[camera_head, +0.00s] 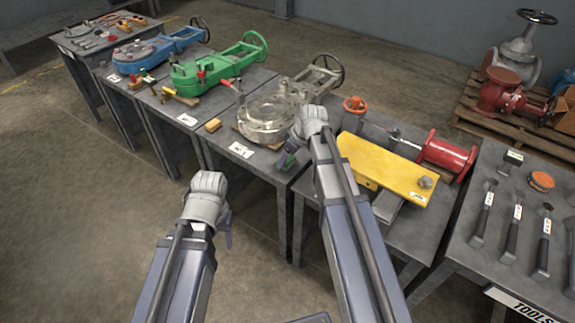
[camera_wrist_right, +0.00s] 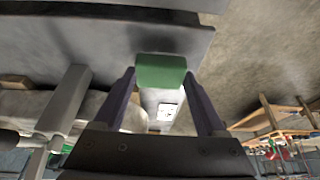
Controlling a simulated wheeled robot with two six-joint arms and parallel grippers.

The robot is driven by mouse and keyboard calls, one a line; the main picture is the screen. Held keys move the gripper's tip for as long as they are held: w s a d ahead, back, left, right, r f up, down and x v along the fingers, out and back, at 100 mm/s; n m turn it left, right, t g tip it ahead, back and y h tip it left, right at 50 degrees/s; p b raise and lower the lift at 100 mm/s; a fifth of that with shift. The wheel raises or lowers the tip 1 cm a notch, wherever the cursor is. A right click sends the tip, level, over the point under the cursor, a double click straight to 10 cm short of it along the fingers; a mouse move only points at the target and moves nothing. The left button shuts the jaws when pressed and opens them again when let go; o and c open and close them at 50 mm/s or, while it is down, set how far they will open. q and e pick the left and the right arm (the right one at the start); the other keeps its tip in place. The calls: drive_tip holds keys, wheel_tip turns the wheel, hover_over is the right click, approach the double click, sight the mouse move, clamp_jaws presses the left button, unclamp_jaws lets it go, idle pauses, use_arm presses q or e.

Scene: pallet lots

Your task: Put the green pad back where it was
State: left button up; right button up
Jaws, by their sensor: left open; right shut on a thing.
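The green pad (camera_wrist_right: 160,72) sits between the two fingertips of my right gripper (camera_wrist_right: 160,85) in the right wrist view. The gripper is shut on it. In the head view the pad (camera_head: 285,162) is a small green shape below the right gripper (camera_head: 291,152), near the front edge of the table with the grey metal valve. My left gripper (camera_head: 228,228) is open and empty over the floor in front of the tables. The wrist hides most of its fingers.
Tables hold a blue valve (camera_head: 158,48), a green valve (camera_head: 222,68), the grey valve (camera_head: 268,118) and a yellow plate (camera_head: 385,168) with a red cylinder (camera_head: 447,155). Yellow-brown blocks (camera_head: 213,125) and white labels (camera_head: 241,150) lie along the front edges. A tool table (camera_head: 470,245) stands right.

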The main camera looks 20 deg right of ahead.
use_arm(q)
drive_tip(key=shift+f+b, duration=0.4)
drive_tip(key=shift+f, duration=0.5)
use_arm(e)
drive_tip(key=shift+f, duration=0.95)
drive_tip(key=shift+f, duration=0.15)
drive_tip(key=o, duration=1.1)
use_arm(q)
drive_tip(key=shift+f, duration=0.15)
use_arm(e)
drive_tip(key=shift+o, duration=0.2)
